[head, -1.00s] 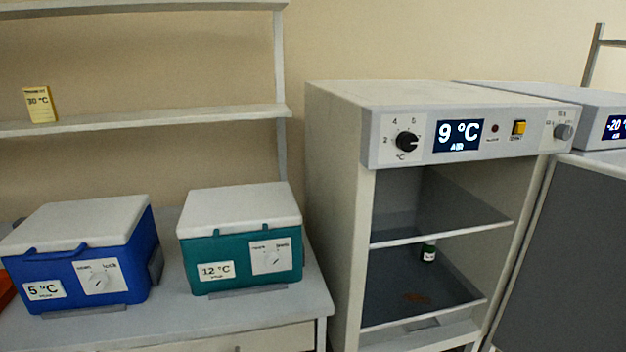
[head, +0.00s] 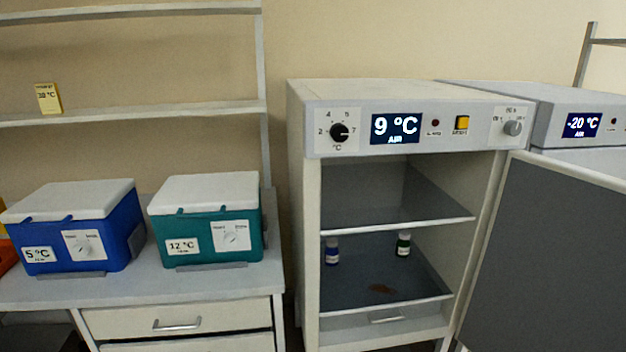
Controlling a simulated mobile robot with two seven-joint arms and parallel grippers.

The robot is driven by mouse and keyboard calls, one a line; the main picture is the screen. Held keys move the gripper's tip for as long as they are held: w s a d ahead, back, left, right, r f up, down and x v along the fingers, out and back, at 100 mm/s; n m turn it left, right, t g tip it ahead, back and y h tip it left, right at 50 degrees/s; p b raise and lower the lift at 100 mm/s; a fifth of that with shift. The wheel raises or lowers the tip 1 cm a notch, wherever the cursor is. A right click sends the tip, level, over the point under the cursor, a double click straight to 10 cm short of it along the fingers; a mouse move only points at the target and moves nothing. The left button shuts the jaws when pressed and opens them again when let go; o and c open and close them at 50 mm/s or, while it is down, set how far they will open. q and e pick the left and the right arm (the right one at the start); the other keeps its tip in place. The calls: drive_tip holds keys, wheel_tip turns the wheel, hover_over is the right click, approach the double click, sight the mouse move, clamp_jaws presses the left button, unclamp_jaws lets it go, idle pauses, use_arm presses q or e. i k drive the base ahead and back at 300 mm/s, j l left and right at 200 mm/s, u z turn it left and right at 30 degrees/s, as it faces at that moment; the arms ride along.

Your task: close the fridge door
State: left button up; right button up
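The fridge (head: 311,200) is a white cabinet in the middle right of the head view. Its panel has a dial and a blue display (head: 397,128) reading 9 °C. The fridge door (head: 555,260) stands wide open, swung out to the right, with its dark grey inner face toward me. Its lower part is cut off by the frame. Neither of my grippers is in view.
A bench (head: 130,288) at the left carries a blue cool box (head: 75,230) and a teal cool box (head: 205,225). A second unit (head: 560,105) reading -20 °C stands right of the fridge, partly behind the open door. A wall shelf (head: 150,115) holds a yellow card box.

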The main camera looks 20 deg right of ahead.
sight(550, 275)
drive_tip(key=k+l+u, duration=0.1)
drive_tip(key=k+l, duration=0.35)
drive_tip(key=l, duration=0.3)
drive_tip(key=k+l+u, duration=0.15)
drive_tip(key=k+l, duration=0.35)
drive_tip(key=l, duration=0.2)
drive_tip(key=k+l+u, duration=0.1)
drive_tip(key=k+l, duration=0.4)
drive_tip(key=l, duration=0.15)
drive_tip(key=k+l, duration=0.15)
drive_tip(key=l, duration=0.25)
drive_tip(key=k+l+u, duration=0.1)
drive_tip(key=l, duration=0.3)
drive_tip(key=k+l, duration=0.1)
drive_tip(key=l, duration=0.3)
drive_tip(key=l+u, duration=0.15)
drive_tip(key=l, duration=0.3)
drive_tip(key=i+l, duration=0.1)
drive_tip(key=l, duration=0.3)
drive_tip(key=i+l, duration=0.1)
drive_tip(key=l, duration=0.25)
drive_tip(key=i+l, duration=0.1)
drive_tip(key=l, duration=0.3)
drive_tip(key=i+l+u, duration=0.1)
drive_tip(key=l, duration=0.25)
drive_tip(key=k, duration=0.6)
